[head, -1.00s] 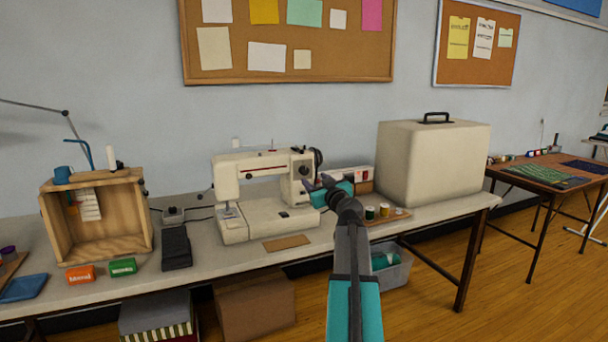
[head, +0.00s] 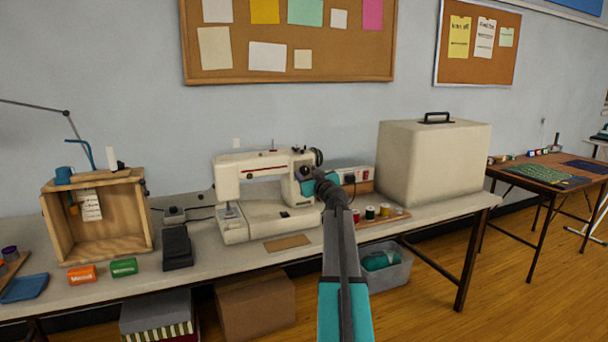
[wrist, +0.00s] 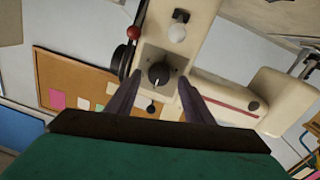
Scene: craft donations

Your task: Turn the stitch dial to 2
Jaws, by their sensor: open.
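The cream sewing machine (head: 262,213) stands on the long table. The stitch dial (wrist: 159,75) is a dark round knob with a light pointer mark, on a grey plate on the machine's end; its numbers are too small to read. In the wrist view my open gripper (wrist: 158,90) has one dark finger on each side of the dial, with space between fingers and knob; I cannot tell if they touch the machine. In the head view my gripper (head: 314,178) is at the right end of the machine, and my arm partly hides the dial area.
Near the machine are a foot pedal (head: 176,247), a brown card (head: 287,242), thread spools (head: 385,210) and a power strip (head: 355,175). A large cream case (head: 434,162) stands to the right. A handwheel (wrist: 124,56) and a red-tipped lever (wrist: 134,33) lie close to the gripper.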

